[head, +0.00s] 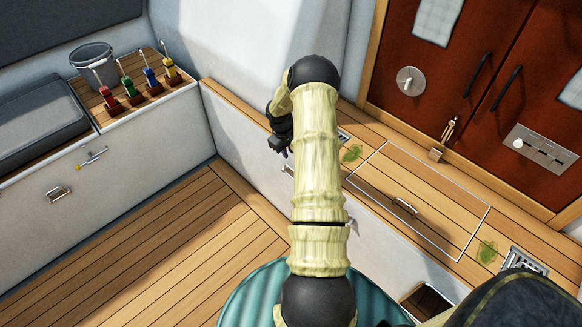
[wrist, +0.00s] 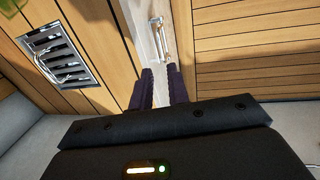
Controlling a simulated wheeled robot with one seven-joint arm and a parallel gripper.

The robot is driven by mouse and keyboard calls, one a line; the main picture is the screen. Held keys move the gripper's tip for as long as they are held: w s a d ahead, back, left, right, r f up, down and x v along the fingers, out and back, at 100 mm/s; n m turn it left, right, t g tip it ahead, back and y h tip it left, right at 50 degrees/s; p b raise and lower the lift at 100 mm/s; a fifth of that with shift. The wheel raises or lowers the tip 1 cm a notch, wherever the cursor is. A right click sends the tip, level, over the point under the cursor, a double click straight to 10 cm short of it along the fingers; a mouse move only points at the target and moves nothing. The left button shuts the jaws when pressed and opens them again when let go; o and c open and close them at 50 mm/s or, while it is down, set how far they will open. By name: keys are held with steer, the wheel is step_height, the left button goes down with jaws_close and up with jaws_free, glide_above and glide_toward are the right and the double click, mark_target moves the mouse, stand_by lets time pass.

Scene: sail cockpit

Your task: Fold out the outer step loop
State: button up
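My gripper (head: 280,146) hangs beside the pale riser of the bench, seen from above in the head view. In the wrist view its two dark fingers (wrist: 160,72) stand apart with bare white riser showing between them. A slim metal loop (wrist: 158,38) is on that white riser, just beyond the fingertips and apart from them. It looks close to flat against the face. In the head view a small bit of metal (head: 288,170) shows on the riser below my gripper. My arm hides much of the riser there.
A slatted drain grate (wrist: 62,60) lies in the wooden bench top, with a shiny metal bar over it. A hatch with a handle (head: 405,207) is set in the bench right of my arm. Red doors (head: 450,60) stand behind. The wooden floor (head: 165,250) at left is clear.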

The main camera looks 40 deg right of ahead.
steer(key=f, duration=0.3)
steer(key=d+f, duration=0.1)
steer(key=f, duration=0.3)
steer(key=d+f+b, duration=0.1)
steer(key=f, duration=0.2)
steer(key=shift+f, duration=0.25)
steer(key=shift+a, duration=0.1)
jaws_close()
